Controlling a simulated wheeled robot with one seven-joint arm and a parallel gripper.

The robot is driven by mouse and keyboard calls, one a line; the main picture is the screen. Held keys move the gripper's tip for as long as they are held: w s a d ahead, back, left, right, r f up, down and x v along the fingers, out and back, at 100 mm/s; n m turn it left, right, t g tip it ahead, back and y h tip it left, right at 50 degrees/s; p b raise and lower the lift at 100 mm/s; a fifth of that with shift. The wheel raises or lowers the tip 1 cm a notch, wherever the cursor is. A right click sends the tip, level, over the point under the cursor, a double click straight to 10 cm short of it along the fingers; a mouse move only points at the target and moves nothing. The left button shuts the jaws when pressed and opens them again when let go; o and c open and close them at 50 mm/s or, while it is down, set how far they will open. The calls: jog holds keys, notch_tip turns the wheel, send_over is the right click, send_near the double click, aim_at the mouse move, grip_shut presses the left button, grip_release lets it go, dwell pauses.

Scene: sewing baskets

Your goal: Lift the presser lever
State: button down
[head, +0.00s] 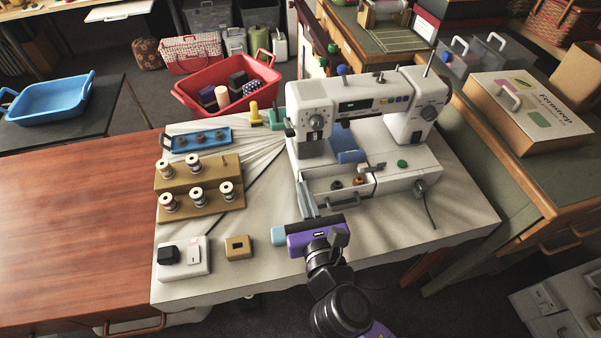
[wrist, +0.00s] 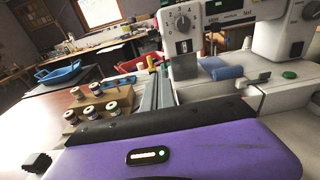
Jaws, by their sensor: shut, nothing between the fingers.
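The white sewing machine (head: 345,110) stands on the cloth-covered table, and its dial shows in the wrist view (wrist: 183,24). A small grey lever (head: 372,167) sticks out by the machine's bed, right of its front compartment. It also shows in the wrist view (wrist: 254,78). I cannot be sure that it is the presser lever. My gripper (head: 303,186) is shut and empty, with its fingers pointing towards the machine's left front corner. The fingers (wrist: 158,78) are left of the lever and apart from it. The presser foot is hard to make out.
A wooden spool stand (head: 180,182) with several spools is left of my gripper. A blue tray (head: 222,136) lies behind it. A white box (head: 193,270) and a tan block (head: 238,248) sit at the front left.

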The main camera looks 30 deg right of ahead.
aim_at(290, 126)
jog(key=w+d+r+p, duration=0.2)
jog(key=w+d+r, duration=0.1)
jog(key=w, duration=0.6)
jog(key=shift+w+p, duration=0.3)
jog(key=shift+p, duration=0.1)
